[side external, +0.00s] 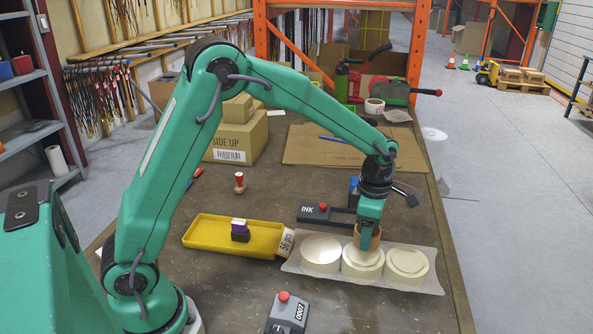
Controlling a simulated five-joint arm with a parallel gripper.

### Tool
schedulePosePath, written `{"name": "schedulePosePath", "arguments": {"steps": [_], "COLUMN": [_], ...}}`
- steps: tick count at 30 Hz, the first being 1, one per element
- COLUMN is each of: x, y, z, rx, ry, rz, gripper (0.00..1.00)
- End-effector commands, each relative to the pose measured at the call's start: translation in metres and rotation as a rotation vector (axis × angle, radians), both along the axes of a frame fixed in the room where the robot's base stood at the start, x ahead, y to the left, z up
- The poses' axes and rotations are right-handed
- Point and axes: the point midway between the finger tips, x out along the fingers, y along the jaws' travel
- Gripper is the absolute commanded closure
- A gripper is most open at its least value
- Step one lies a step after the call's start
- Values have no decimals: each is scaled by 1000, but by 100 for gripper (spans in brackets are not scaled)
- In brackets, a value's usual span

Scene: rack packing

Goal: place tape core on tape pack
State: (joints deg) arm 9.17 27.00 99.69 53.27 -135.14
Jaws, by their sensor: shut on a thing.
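The tape pack is a row of three cream rolls on a pale wrap (291,267): a left roll (320,252), a middle roll (361,268) and a right roll (407,263). My gripper (367,244) points down over the middle roll and is shut on the tape core (375,241), a short brown cardboard ring. The core is at the back part of the middle roll's top. I cannot tell whether it touches the roll or hangs just above it. My fingers hide part of the core.
A yellow tray (205,229) with a dark stamp block (240,232) lies left of the pack. A black ink pad (318,212) sits close behind it. Cardboard boxes (238,138) and a flat cardboard sheet (320,150) lie farther back.

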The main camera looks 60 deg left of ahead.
Motion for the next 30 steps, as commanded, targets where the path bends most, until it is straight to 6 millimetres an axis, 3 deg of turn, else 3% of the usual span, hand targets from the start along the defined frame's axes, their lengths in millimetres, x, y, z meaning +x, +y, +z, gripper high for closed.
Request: {"name": "schedulePosePath", "arguments": {"steps": [9,24,25,28,30], "x": [-1,-1,-1,-1,-1], "y": [0,0,0,0,0], "z": [-33,-39,-39,-39,-39], "rx": [0,0,0,0,0], "ry": [3,1,1,1,1], "rz": [0,0,0,0,0], "gripper": [68,68,42,24,24]}}
